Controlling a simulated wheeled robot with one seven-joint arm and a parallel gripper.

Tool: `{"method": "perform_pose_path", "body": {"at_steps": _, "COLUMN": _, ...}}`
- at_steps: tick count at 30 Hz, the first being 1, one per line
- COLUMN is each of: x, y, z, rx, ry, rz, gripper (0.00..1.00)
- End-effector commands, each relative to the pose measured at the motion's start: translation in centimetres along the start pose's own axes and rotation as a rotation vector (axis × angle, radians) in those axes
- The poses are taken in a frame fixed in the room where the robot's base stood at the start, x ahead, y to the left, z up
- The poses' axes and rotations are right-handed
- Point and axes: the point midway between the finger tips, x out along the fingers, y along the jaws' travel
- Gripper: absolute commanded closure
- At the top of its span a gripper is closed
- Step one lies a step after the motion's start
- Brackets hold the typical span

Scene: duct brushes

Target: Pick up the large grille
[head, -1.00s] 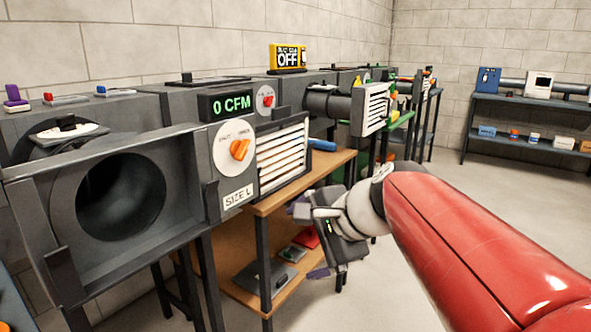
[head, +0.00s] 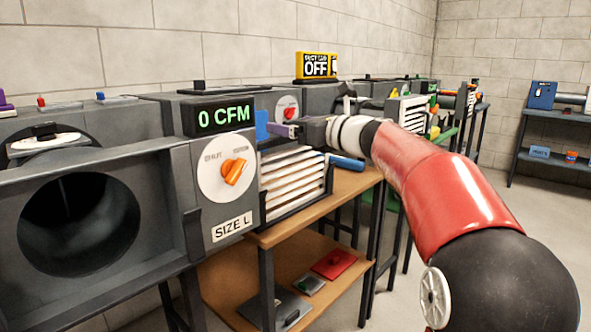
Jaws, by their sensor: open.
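The large grille (head: 293,186), with white slats in a dark frame, stands upright on the wooden bench, just right of the SIZE L duct box. My gripper (head: 272,128) is above the grille's upper edge, with its fingers pointing left towards the duct box. The gripper is open and small in the head view, and nothing shows between its fingers. It appears apart from the grille, but the exact depth gap is hard to tell.
The duct box (head: 222,185) has an orange dial (head: 234,171), a 0 CFM display (head: 225,116) and an open round duct (head: 80,222). A blue cylinder (head: 346,162) lies right of the grille. A smaller grille (head: 410,113) is farther back. A yellow OFF sign (head: 316,66) stands behind.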

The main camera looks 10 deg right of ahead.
Motion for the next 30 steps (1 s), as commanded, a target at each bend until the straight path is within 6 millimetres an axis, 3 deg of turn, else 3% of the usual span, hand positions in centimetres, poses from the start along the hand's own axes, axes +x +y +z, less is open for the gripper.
{"method": "perform_pose_path", "body": {"at_steps": 4, "x": 1.6, "y": 0.0, "z": 0.0, "rx": 0.000, "ry": 0.001, "rz": 0.001, "gripper": 0.06}}
{"method": "perform_pose_path", "body": {"at_steps": 12, "x": 1.9, "y": 0.0, "z": -0.1, "rx": -0.002, "ry": 0.002, "rz": -0.001, "gripper": 0.06}}
{"method": "perform_pose_path", "body": {"at_steps": 25, "x": 1.8, "y": 0.0, "z": -0.1, "rx": -0.002, "ry": 0.002, "rz": -0.001, "gripper": 0.63}}
{"method": "perform_pose_path", "body": {"at_steps": 30, "x": 1.8, "y": 0.0, "z": 0.0, "rx": -0.003, "ry": 0.001, "rz": -0.001, "gripper": 0.65}}
